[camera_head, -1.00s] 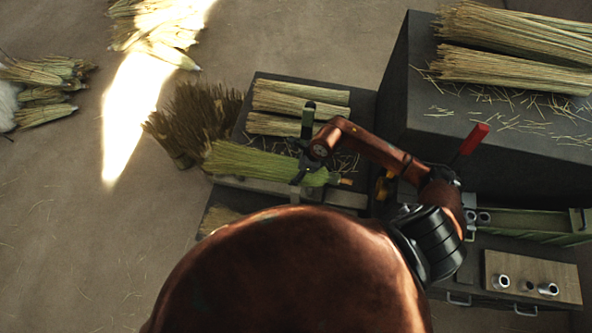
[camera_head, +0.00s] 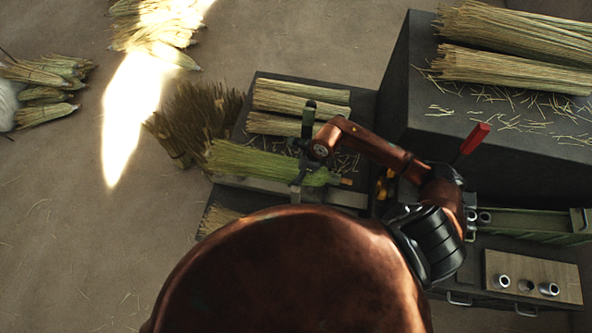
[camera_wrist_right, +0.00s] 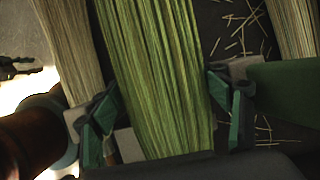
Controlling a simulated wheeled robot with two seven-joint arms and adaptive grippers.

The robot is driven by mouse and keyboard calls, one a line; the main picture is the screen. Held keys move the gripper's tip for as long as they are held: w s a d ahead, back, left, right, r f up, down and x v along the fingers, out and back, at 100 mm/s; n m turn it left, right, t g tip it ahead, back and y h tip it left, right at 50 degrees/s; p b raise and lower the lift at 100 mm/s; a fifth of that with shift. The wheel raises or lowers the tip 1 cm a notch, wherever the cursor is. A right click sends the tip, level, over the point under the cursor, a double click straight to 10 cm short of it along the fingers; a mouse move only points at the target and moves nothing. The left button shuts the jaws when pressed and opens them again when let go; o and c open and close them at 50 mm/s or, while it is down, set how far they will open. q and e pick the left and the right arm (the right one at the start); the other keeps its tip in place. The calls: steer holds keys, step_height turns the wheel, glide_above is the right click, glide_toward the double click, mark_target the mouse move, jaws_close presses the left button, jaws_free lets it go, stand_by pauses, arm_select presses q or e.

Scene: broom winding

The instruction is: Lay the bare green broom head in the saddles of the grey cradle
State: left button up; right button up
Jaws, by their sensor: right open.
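The green broom head (camera_head: 250,160) lies level, its bristles spread to the left and its stub (camera_head: 346,181) at the right end. It crosses a grey bar (camera_head: 348,198) that looks like part of the cradle; the saddles are mostly hidden, so I cannot tell how it is seated. My right gripper (camera_head: 303,165) is above the narrower end of the head. In the right wrist view my right gripper (camera_wrist_right: 165,110) is open, its fingers on either side of the green bristles (camera_wrist_right: 160,75), with gaps visible. A dark jointed shape at that view's left edge may be my left gripper (camera_wrist_right: 20,70).
Pale straw bundles (camera_head: 300,103) lie just behind on the dark table. A taller dark block (camera_head: 440,120) with more straw (camera_head: 510,70) stands to the right. A green trough (camera_head: 535,222) and a wooden board with metal cups (camera_head: 530,275) are at lower right.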

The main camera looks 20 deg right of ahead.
mark_target(329, 176)
steer(key=shift+v, duration=1.4)
steer(key=s+d, duration=0.2)
steer(key=d, duration=0.1)
steer(key=s+d, duration=0.2)
steer(key=d, duration=0.1)
steer(key=s+d, duration=0.3)
steer(key=shift+s+d+r, duration=0.1)
steer(key=shift+d, duration=0.3)
steer(key=shift+a, duration=0.1)
